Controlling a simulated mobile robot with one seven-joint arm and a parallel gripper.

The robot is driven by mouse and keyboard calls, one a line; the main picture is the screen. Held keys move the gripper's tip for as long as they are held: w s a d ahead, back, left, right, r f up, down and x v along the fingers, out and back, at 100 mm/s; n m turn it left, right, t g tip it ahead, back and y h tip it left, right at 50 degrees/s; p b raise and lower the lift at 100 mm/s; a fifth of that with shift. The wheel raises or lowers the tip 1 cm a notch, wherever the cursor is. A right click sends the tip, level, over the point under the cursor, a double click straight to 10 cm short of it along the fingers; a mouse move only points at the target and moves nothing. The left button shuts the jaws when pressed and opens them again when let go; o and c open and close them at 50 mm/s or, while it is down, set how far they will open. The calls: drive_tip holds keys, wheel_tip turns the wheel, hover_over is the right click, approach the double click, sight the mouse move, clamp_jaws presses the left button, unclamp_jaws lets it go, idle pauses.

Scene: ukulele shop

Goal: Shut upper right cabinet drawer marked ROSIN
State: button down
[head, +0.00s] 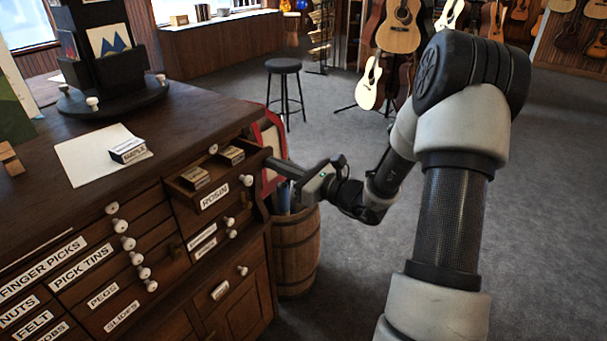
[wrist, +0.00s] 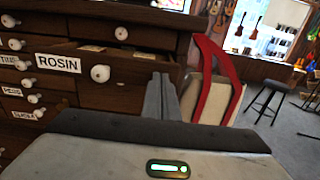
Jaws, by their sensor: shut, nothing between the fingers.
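The drawer marked ROSIN (head: 216,196) is at the upper right of the dark wooden cabinet (head: 150,215). It stands pulled out, with small boxes inside and a white knob on its front. In the wrist view, the ROSIN drawer front (wrist: 125,74) faces me with its white label and round knob. My gripper (head: 272,164) is to the right of the drawer, near its right front corner. In the wrist view my gripper's fingers (wrist: 160,95) are together, in front of the drawer's right end. I cannot tell whether they touch it.
A barrel (head: 298,250) holding a red-edged item (head: 268,135) stands right beside the cabinet, under my gripper. A paper with a small box (head: 128,150) and a dark display stand (head: 110,100) are on the cabinet top. A black stool (head: 284,68) stands behind. Open carpet lies to the right.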

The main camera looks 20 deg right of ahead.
sight(243, 151)
drive_tip(key=x, duration=1)
drive_tip(key=shift+w+a, duration=0.25)
drive_tip(key=shift+w, duration=0.05)
drive_tip(key=shift+w+a+r+b, duration=0.15)
drive_tip(key=shift+w+b, duration=0.05)
drive_tip(key=shift+b, duration=0.1)
drive_tip(key=shift+r, duration=0.15)
